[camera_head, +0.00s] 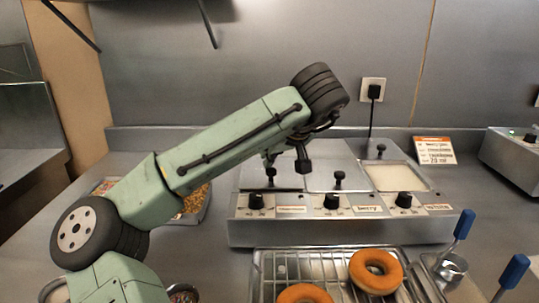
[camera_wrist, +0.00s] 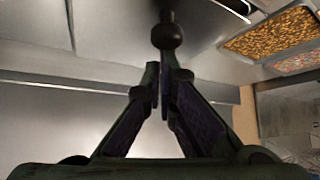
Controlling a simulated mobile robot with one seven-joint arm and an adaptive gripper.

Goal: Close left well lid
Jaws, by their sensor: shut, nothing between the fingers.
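The glaze warmer (camera_head: 340,232) is a steel unit with three wells. The left well lid (camera_head: 285,178) carries a black knob (camera_head: 270,172), and a dark strip shows along its front edge. My arm and gripper hide part of this lid. My gripper (camera_head: 304,168) is over the left part of the warmer, just right of that knob. In the wrist view my gripper (camera_wrist: 163,85) has its fingers together and empty. A black round knob (camera_wrist: 167,36) shows just beyond the fingertips; I cannot tell whether they touch.
The middle lid has its own knob (camera_head: 339,178). The right well (camera_head: 385,178) shows pale glaze. A wire rack (camera_head: 277,266) with donuts (camera_head: 376,270) stands in front. Topping trays (camera_wrist: 272,34) lie at the left of the counter. Blue-handled tools (camera_head: 464,224) stand at the right.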

